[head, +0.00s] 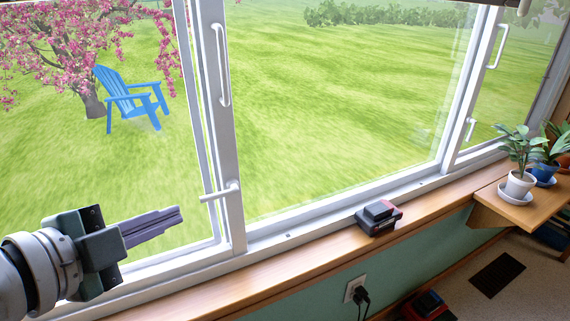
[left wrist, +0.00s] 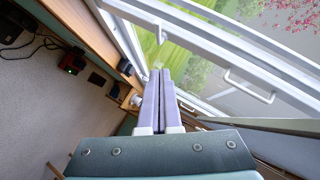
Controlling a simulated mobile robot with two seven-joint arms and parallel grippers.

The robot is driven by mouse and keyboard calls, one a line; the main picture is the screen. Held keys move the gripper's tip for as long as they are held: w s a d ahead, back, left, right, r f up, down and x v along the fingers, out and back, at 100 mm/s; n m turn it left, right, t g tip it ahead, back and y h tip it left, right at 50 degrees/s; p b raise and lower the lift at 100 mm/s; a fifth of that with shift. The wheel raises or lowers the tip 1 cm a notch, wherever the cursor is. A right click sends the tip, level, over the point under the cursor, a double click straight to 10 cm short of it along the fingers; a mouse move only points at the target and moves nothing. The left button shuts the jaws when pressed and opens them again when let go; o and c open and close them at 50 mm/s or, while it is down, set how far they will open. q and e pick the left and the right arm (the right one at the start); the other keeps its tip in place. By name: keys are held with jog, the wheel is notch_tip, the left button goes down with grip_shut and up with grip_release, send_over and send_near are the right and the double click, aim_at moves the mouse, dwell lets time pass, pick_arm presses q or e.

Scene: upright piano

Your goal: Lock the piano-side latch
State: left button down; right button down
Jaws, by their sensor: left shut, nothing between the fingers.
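A white lever latch (head: 220,192) sits low on the white window stile in the head view, its lever sticking out roughly sideways to the left. A second small white latch (head: 470,129) is low on the far right stile. I cannot tell from the pictures which is the piano side, since no piano is clearly visible. My left gripper (head: 178,214) is shut and empty, pointing right, a little below and left of the nearer latch and apart from it in the picture. Its closed fingers also show in the left wrist view (left wrist: 161,74). My right gripper is not in view.
White pull handles (head: 223,65) (head: 499,46) are on the window stiles. A wooden sill (head: 290,262) runs below, carrying a dark red-and-black device (head: 378,217). Potted plants (head: 519,184) stand on a shelf at right. An outlet with plugs (head: 356,289) is below the sill.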

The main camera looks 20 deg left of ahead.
pick_arm(q)
jog(key=b, duration=0.3)
send_near(218, 197)
jog(key=w+d, duration=0.2)
jog(key=w, duration=0.2)
jog(key=shift+w+a+f+b, duration=0.4)
jog(key=shift+w+a+f, duration=0.05)
jog(key=shift+a+f, duration=0.25)
jog(key=shift+w+a+f, duration=0.15)
jog(key=shift+w+a, duration=0.15)
jog(key=shift+a, duration=0.05)
jog(key=shift+f+b, duration=0.25)
jog(key=shift+b, duration=0.5)
